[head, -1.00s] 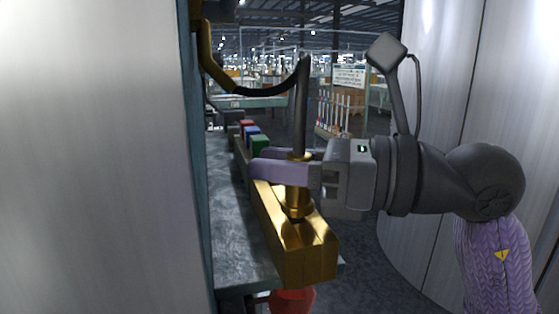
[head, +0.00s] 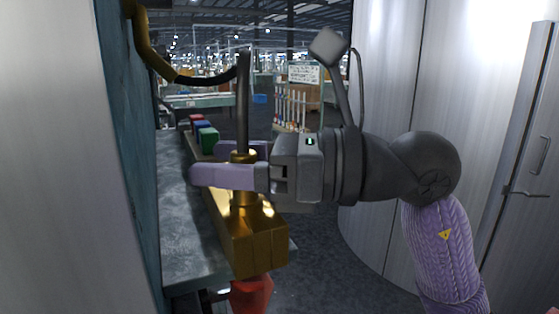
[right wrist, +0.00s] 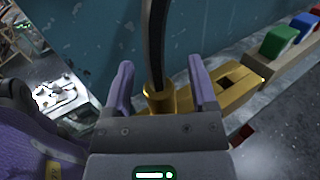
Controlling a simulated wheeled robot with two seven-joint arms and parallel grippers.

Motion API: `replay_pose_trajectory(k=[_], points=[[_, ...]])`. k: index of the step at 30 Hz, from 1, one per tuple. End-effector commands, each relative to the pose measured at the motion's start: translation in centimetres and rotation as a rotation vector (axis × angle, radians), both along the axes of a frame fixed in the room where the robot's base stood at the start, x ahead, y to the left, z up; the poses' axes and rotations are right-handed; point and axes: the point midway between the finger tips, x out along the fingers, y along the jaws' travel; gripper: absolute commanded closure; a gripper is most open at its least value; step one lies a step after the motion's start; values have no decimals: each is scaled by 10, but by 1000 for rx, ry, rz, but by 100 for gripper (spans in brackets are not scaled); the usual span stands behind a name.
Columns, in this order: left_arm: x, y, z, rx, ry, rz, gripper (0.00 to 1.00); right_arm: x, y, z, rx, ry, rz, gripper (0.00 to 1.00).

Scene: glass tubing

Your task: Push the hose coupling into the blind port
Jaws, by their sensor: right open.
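The brass hose coupling (head: 244,197) stands upright at the top of a brass block (head: 258,250), with the black hose (head: 243,105) rising from it. Its lower end meets the block where the blind port would be; how deep it sits I cannot tell. My right gripper (head: 210,162) is open, with its two lilac fingers on either side of the coupling and apart from each other. In the right wrist view the coupling (right wrist: 158,101) stands between the spread fingers (right wrist: 160,66), with gaps visible at both sides. My left gripper is out of view.
Green (head: 208,138), blue and red blocks stand in a row behind the brass block. A grey bench top (head: 185,215) lies to the left, beside a teal panel (head: 128,120). A red object (head: 250,292) hangs below the block. A large metal cylinder (head: 375,110) stands at right.

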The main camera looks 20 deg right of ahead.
Motion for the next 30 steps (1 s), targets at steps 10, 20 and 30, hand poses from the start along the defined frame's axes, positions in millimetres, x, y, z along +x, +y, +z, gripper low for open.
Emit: replay_pose_trajectory(k=[10, 20, 30], points=[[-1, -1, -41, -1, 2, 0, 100, -36, -71, -5, 0, 0, -6, 26], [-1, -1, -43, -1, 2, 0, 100, -45, -83, 0, -1, -2, -1, 26], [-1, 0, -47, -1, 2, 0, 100, -41, -84, -5, 27, 21, 13, 26]])
